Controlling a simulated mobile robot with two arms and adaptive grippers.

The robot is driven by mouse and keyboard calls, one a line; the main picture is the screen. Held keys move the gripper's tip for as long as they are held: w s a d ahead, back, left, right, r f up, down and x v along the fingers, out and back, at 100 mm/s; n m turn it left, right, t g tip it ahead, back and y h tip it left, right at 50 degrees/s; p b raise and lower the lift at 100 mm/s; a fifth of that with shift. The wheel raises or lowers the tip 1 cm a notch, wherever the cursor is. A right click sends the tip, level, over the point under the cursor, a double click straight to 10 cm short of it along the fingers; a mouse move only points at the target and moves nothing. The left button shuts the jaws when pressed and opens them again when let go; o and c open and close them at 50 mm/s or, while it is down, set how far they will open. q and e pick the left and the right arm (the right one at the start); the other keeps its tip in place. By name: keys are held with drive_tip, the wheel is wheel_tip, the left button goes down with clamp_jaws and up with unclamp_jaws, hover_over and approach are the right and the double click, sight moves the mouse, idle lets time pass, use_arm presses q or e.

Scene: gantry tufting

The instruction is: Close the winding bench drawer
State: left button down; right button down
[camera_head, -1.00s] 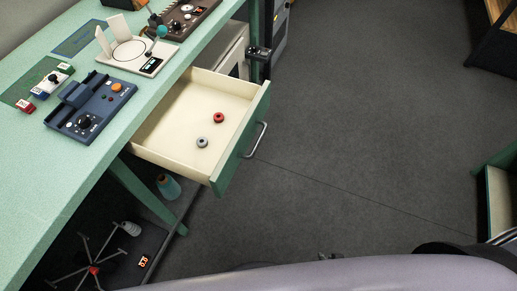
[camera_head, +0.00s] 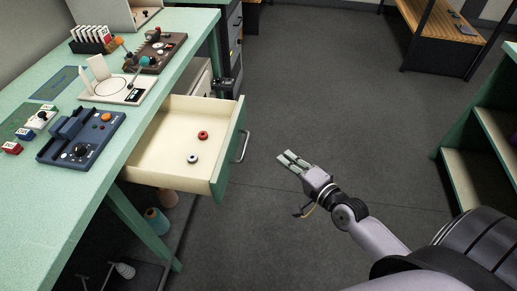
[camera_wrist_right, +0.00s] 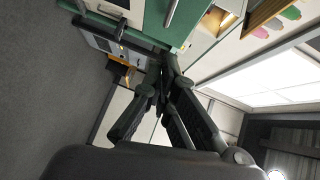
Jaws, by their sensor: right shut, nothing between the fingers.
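The winding bench drawer (camera_head: 170,177) is pulled open from the green bench (camera_head: 45,210). It has cream inner walls, a green front and a metal bar handle (camera_head: 243,147) on the front's outer face. A red ring-shaped piece (camera_head: 203,135) and a grey one (camera_head: 193,159) lie inside it. My right gripper (camera_head: 285,158) is shut and empty, to the right of the handle and apart from it, over the floor. In the right wrist view its dark fingers (camera_wrist_right: 160,95) show close together, with a green front and a metal handle (camera_wrist_right: 171,12) beyond. My left gripper is not in view.
A blue device (camera_head: 80,137), a white device (camera_head: 120,87) and a brown device (camera_head: 157,50) stand on the bench top. Spools (camera_head: 157,220) stand under the drawer. A green shelf unit (camera_head: 480,140) is at the right. The grey floor (camera_head: 300,110) between is clear.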

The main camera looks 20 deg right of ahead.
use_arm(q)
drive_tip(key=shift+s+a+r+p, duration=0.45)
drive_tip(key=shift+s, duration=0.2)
use_arm(e)
drive_tip(key=w+a+f, duration=0.2)
drive_tip(key=w+a, duration=0.2)
drive_tip(key=w, duration=0.4)
drive_tip(key=shift+w+a, duration=0.35)
drive_tip(key=shift+w, duration=0.05)
drive_tip(key=shift+r, duration=0.1)
